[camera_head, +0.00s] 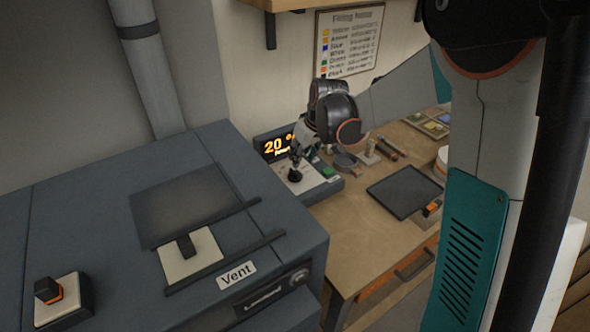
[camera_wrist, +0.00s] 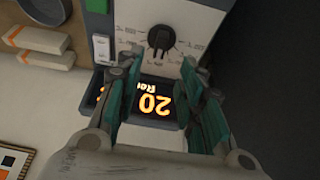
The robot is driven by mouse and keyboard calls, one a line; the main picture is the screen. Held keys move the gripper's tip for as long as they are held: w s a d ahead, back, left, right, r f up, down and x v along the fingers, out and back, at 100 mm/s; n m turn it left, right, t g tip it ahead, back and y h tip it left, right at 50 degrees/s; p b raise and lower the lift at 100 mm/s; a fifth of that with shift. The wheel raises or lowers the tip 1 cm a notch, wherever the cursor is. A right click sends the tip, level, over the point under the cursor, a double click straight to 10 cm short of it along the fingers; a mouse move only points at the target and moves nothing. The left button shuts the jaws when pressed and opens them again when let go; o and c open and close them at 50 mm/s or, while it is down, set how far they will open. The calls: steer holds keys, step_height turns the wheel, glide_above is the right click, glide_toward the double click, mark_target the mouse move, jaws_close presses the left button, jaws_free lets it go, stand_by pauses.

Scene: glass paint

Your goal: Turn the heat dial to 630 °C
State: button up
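The heat dial (camera_wrist: 161,38) is a black round knob on a pale panel with printed marks around it. In the wrist view it lies just beyond my gripper (camera_wrist: 165,80), whose two teal-padded fingers stand apart with nothing between them. In the head view the dial (camera_head: 294,174) sits on the control box, with my gripper (camera_head: 300,148) close above it. An orange display (camera_head: 278,146) reads 20, and the text beside it is partly hidden. The marks around the dial are too blurred to read.
A green button (camera_head: 328,171) sits beside the dial. A big grey kiln (camera_head: 100,215) labelled Vent stands at left. The wooden bench (camera_head: 340,235) holds a dark flat plate (camera_head: 404,192) and small tools. A colour chart (camera_head: 347,42) hangs on the wall.

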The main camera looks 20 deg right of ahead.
mark_target(295, 170)
steer(key=b+x, duration=0.1)
steer(key=x, duration=0.7)
steer(key=shift+w+f+b, duration=0.15)
steer(key=shift+f+b, duration=0.2)
steer(key=shift+b, duration=0.05)
steer(key=shift+c, duration=0.2)
jaws_close()
